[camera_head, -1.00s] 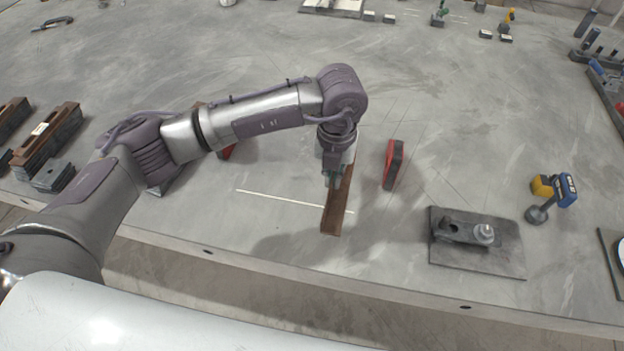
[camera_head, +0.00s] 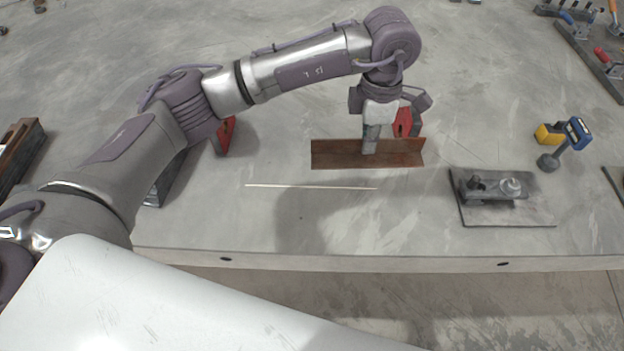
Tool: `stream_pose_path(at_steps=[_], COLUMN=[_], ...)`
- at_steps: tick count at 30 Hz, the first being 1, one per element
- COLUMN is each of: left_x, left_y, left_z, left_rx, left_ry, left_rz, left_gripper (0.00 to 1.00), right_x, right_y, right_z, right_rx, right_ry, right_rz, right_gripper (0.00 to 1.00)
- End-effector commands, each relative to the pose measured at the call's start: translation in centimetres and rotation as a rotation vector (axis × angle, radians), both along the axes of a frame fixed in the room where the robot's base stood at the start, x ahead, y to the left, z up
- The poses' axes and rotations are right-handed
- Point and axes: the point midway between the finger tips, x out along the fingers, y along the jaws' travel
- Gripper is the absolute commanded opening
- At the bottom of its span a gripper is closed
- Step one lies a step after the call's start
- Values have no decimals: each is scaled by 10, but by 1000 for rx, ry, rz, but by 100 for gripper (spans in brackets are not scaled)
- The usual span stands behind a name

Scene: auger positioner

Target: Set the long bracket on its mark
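The long bracket (camera_head: 335,154) is a rusty brown angle piece. It lies crosswise in the picture, roughly parallel to the white line. My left gripper (camera_head: 371,142) points down at the bracket, right of its middle, and looks shut on its upright side; the fingertips are partly hidden. The mark, a thin white line (camera_head: 300,186) on the grey table, lies nearer to me than the bracket and reaches further left. The bracket seems held above the table, though the height is hard to tell. My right gripper is not in view.
Red blocks stand behind the gripper (camera_head: 403,122) and beside my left arm (camera_head: 225,134). A dark plate with a clamp (camera_head: 507,208) lies at right, with a yellow and blue tool (camera_head: 565,142) behind it. The table's front edge (camera_head: 400,264) is close.

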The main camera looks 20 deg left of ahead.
Motion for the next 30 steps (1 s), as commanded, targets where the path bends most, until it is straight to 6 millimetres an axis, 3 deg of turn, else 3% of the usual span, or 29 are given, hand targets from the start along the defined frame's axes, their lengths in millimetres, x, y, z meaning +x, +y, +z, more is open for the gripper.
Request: stream_pose_path(at_steps=[5,15,21,30], left_x=[1,0,0,0], left_y=[10,79,109,116], left_z=[-4,-44,-63,-79], left_rx=[-2,0,-3,-3], left_ry=[0,2,-1,1], left_rz=[-48,-45,-47,-50], left_gripper=[0,0,0,0], right_x=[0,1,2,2], right_y=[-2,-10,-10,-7], right_z=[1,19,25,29], right_rx=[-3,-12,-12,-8], right_ry=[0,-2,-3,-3], right_rz=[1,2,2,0], right_gripper=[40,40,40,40])
